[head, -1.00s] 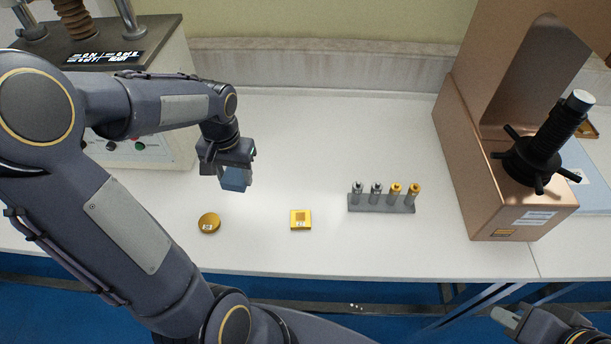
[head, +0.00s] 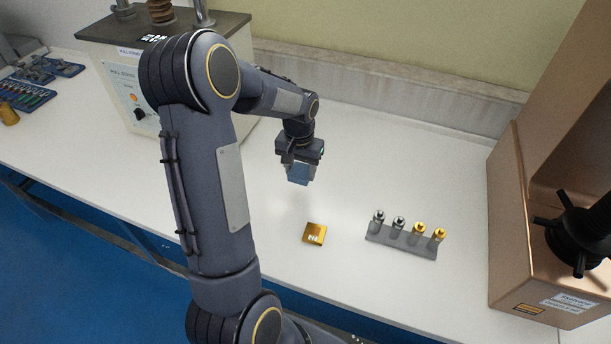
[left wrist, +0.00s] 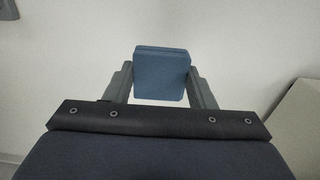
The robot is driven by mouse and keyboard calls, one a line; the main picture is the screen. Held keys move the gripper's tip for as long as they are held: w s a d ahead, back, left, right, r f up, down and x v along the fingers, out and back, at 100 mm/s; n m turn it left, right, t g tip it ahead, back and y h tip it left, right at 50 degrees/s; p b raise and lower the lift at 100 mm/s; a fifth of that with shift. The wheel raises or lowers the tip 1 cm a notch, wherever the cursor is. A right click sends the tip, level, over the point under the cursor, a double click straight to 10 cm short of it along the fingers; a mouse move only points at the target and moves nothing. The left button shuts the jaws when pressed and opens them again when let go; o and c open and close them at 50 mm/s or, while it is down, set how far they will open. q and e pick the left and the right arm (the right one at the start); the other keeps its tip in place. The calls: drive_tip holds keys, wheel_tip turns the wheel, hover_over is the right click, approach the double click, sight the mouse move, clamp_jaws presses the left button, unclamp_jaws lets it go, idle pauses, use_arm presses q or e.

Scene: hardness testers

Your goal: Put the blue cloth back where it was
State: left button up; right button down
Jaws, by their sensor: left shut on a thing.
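The blue cloth (head: 299,174) is a small folded pad held by my left gripper (head: 298,168), above the white table. It also shows in the left wrist view (left wrist: 161,74), between the two fingers of the left gripper (left wrist: 161,90). The left gripper is shut on it. The table under the cloth looks bare. My right gripper is not in view.
A gold square block (head: 314,234) lies on the white table (head: 400,165), left of a grey rack (head: 400,244) with several silver and gold pegs. A copper-coloured tester (head: 535,270) stands at the right. A grey machine (head: 130,85) stands behind my left arm, with blue trays (head: 30,95) beyond it.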

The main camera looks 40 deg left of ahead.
sight(304, 166)
use_arm(q)
drive_tip(key=shift+w+a+f, duration=0.1)
drive_tip(key=shift+w+f, duration=0.9)
drive_tip(key=shift+f, duration=0.2)
drive_tip(key=shift+w+f+p, duration=0.15)
drive_tip(key=shift+f+p, duration=0.3)
drive_tip(key=shift+f, duration=1.25)
drive_tip(key=shift+f, duration=0.25)
drive_tip(key=o, duration=0.9)
drive_tip(key=shift+r, duration=0.1)
drive_tip(key=shift+o, duration=0.2)
